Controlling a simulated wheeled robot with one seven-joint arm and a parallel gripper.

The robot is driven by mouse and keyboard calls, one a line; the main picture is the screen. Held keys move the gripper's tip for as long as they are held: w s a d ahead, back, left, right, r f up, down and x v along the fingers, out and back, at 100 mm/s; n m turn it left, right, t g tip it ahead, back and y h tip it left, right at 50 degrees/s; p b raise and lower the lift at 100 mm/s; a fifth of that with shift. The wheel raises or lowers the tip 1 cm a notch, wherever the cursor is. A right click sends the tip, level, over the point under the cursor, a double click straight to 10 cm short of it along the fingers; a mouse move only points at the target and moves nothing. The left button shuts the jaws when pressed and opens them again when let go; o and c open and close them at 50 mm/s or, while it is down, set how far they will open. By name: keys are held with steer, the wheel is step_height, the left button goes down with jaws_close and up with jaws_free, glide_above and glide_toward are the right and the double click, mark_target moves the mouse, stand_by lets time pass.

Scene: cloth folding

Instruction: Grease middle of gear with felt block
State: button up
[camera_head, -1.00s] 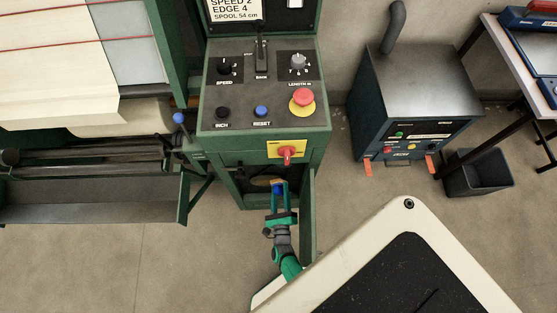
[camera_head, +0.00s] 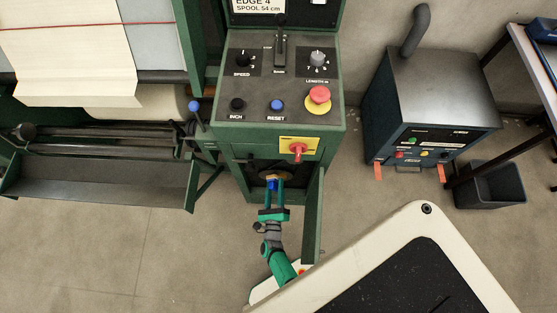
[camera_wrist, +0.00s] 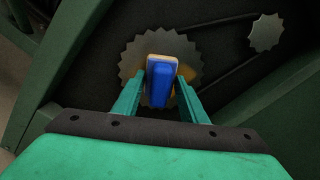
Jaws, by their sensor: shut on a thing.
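My gripper (camera_wrist: 160,92) is shut on the felt block (camera_wrist: 161,84), which has a blue body and a pale tan face at its far end. In the wrist view the block is held in front of the middle of a large toothed grey gear (camera_wrist: 133,60). Whether the felt touches the gear I cannot tell. An orange-yellow patch shows on the gear around the block. In the head view my gripper (camera_head: 272,190) reaches into the open lower compartment of the green machine (camera_head: 228,150), with the blue block (camera_head: 272,184) at its tips.
A smaller gear (camera_wrist: 265,32) sits to the right, with a dark belt or chain line beside it. The open green door (camera_head: 314,215) stands close to the right of my arm. A red switch (camera_head: 297,150) is above the opening.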

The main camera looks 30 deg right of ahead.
steer(key=shift+w+a, duration=0.75)
steer(key=shift+a, duration=0.25)
steer(key=shift+w+a, duration=0.75)
steer(key=shift+a, duration=0.2)
steer(key=shift+r, duration=0.8)
steer(key=shift+s+d, duration=0.95)
steer(key=shift+d, duration=0.45)
steer(key=shift+s+d, duration=0.9)
steer(key=shift+d, duration=0.5)
steer(key=shift+s+d, duration=0.95)
steer(key=shift+d, duration=0.45)
steer(key=v, duration=0.6)
steer(key=shift+a, duration=0.1)
steer(key=v, duration=0.3)
